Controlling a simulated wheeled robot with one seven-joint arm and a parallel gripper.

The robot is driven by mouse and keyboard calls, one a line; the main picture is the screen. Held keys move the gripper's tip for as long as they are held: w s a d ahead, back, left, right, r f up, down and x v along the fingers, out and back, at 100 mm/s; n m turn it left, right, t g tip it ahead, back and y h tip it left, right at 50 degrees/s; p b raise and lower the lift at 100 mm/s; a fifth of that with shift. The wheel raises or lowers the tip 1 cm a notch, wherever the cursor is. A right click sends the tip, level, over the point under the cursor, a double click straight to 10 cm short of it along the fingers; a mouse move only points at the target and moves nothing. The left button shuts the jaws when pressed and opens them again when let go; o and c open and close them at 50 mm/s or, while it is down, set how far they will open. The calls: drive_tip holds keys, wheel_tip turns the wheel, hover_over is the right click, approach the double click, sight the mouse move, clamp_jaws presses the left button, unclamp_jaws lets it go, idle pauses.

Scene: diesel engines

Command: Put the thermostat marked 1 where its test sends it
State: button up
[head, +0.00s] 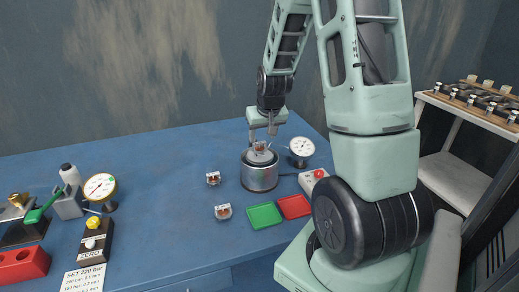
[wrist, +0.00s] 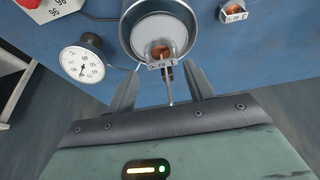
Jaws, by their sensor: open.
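A thermostat (head: 260,148) with a coppery centre and a pale label sits at the mouth of a round metal pot (head: 260,179). My gripper (head: 262,135) is right above the pot. In the wrist view my gripper (wrist: 162,75) is open, its fingers apart on either side just short of the thermostat; contact cannot be told. A green tray (head: 264,215) and a red tray (head: 295,206) lie in front of the pot.
Two other thermostats (head: 213,177) (head: 223,212) stand left of the pot. A dial gauge (head: 301,147) and a red-buttoned box (head: 313,180) are at its right. A second gauge (head: 100,188) and tools fill the left end. The blue table's middle is clear.

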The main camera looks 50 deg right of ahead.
sight(260, 143)
drive_tip(key=shift+p+x, duration=0.75)
drive_tip(key=shift+x, duration=2.6)
drive_tip(key=shift+a, duration=0.15)
drive_tip(key=c, duration=0.7)
drive_tip(key=shift+r, duration=0.1)
